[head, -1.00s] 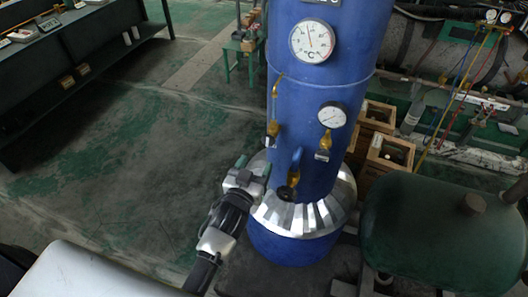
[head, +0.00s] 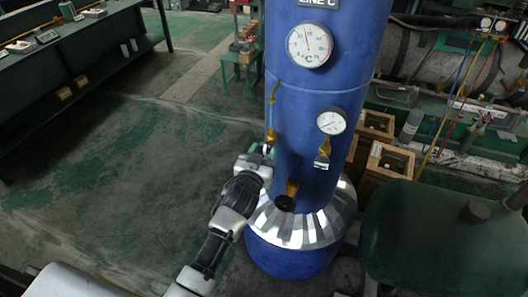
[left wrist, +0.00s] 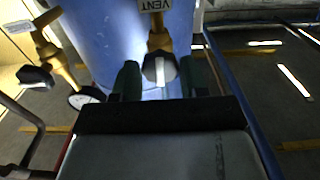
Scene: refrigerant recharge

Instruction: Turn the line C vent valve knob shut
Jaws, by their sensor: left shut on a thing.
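The blue line C column (head: 318,105) stands upright in the middle of the head view. The vent valve's brass body (head: 271,134) is on its left side. In the left wrist view a VENT tag (left wrist: 155,5) hangs above the dark vent valve knob (left wrist: 160,68), which has a pale bar across its face. My left gripper (head: 264,152) is at this valve. In the left wrist view the gripper's fingers (left wrist: 160,80) stand on either side of the knob, shut on it. The finger contacts are hard to see. My right gripper is out of view.
A lower brass valve (head: 292,187) with a dark knob and a gauge (head: 331,121) with a tagged valve (head: 323,152) are on the column. A dark green tank (head: 445,235) is at right, wooden crates (head: 388,168) behind. The floor at left is clear.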

